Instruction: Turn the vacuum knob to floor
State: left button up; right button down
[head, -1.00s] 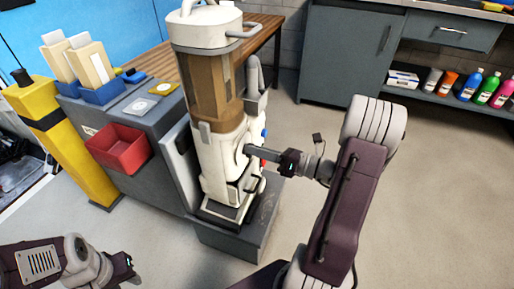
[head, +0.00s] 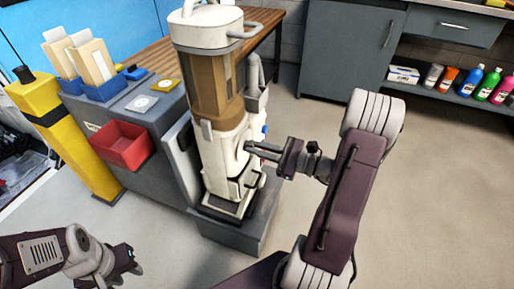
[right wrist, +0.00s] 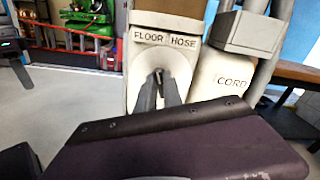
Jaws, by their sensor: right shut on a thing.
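The white upright vacuum (head: 222,160) with a brown clear canister stands on a low grey base. In the right wrist view its panel (right wrist: 143,20) reads FLOOR on the left and HOSE on the right. The knob (right wrist: 158,75) below these words is mostly hidden between my fingers, so its exact pointing is hard to tell. My right gripper (head: 249,150) reaches the vacuum's front from the right and is shut on the knob; its fingers also show in the right wrist view (right wrist: 158,88). My left gripper (head: 130,259) is at the lower left, away from the vacuum; its jaws are unclear.
A white cover marked CORD (right wrist: 230,83) is right of the knob panel. A grey cabinet with a red bin (head: 122,150) and a yellow post (head: 75,140) stand left of the vacuum. A shelf with bottles (head: 470,85) is at the back right. The floor right of my arm is clear.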

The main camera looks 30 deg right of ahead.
jog(key=shift+f+n+b, duration=0.15)
jog(key=shift+n+b, duration=0.5)
jog(key=shift+n, duration=1.55)
jog(key=c, duration=1.5)
grip_release()
jog(key=shift+s, duration=0.1)
jog(key=p+v, duration=0.4)
jog(key=v, duration=0.5)
